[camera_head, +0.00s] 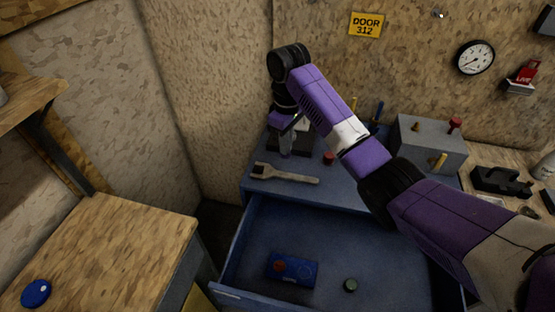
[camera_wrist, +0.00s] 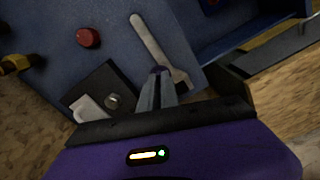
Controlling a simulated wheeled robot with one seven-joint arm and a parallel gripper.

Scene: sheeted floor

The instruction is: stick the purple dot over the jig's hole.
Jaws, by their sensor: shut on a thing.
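My gripper (camera_wrist: 159,78) points down over the blue cabinet top, its fingers shut on a small purple piece that shows at the tips, which I take to be the purple dot (camera_wrist: 160,69). In the head view my arm partly hides the plate (camera_head: 274,144).
A grey block (camera_head: 420,145) stands at right.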

